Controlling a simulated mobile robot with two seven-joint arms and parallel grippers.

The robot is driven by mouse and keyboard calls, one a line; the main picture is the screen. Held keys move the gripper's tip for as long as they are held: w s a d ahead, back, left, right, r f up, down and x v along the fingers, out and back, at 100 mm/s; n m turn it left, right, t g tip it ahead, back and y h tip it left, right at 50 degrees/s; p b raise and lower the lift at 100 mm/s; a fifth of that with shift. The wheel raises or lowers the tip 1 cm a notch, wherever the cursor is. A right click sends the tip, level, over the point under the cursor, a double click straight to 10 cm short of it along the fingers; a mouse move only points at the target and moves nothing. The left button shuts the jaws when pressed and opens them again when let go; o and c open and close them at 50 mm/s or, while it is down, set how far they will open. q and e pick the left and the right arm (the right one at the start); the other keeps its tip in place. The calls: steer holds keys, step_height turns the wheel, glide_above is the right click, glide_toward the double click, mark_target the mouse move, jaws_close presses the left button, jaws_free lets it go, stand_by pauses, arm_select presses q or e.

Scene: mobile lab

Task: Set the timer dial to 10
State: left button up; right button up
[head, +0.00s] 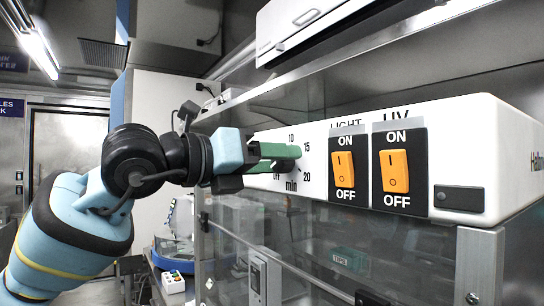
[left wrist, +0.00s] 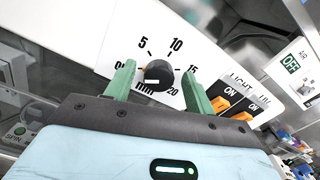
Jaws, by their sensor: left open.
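The timer dial (left wrist: 158,75) is a round dark knob on a white panel in the left wrist view. Marks OFF, 5, 10, 15, 20 and "min" surround it. A white mark shows on the knob's lower face; I cannot tell for sure which number the dial points to. My left gripper (left wrist: 158,69) is open, with one green finger on each side of the knob; contact is not clear. In the head view my left gripper (head: 284,156) reaches the panel from the left, and its fingers largely hide the dial. My right gripper is not in view.
Right of the dial on the white panel (head: 470,140) are the orange LIGHT switch (head: 343,173) and the orange UV switch (head: 394,171). A glass-fronted cabinet is below. A white box (head: 300,25) hangs above the panel.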

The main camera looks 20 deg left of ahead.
arm_select(q)
steer(key=shift+w+d, duration=0.1)
steer(key=shift+w, duration=0.05)
steer(key=shift+c, duration=0.3)
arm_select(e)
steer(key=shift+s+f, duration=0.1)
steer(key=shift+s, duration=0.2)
arm_select(q)
steer(key=c, duration=0.9)
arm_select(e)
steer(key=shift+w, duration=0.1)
